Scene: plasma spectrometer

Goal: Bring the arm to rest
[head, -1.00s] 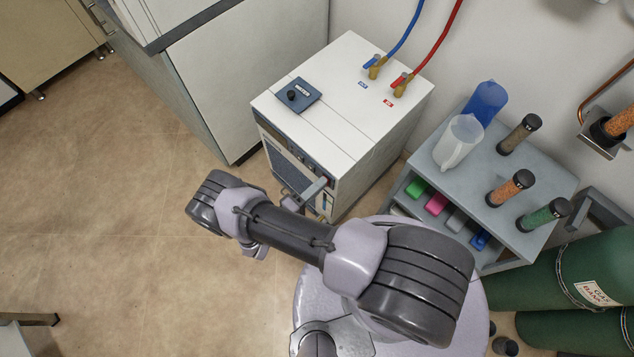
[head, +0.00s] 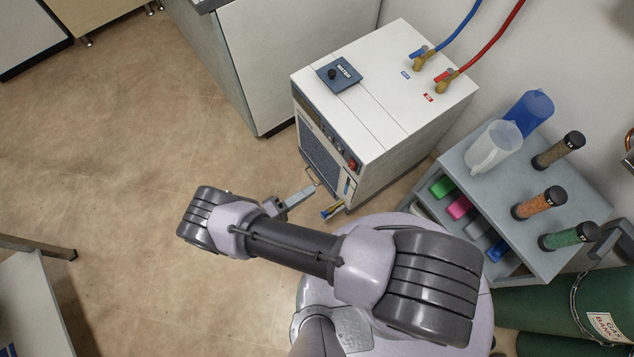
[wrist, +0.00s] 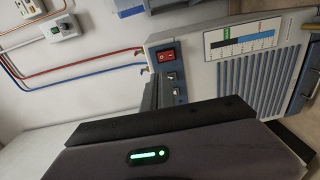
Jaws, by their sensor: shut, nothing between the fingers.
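My arm stretches leftward across the lower middle of the head view, bent at a grey-black joint. My gripper (head: 302,197) shows just behind the forearm, partly hidden by it. Its light grey end points up and right toward the front of the white chiller (head: 385,85). The jaws are shut with nothing in them.
A grey shelf cart (head: 480,165) with jugs, capped tubes and coloured boxes stands right of the chiller. A table corner (head: 35,285) is at lower left. Blue and red hoses run from the chiller. Floor at left is clear.

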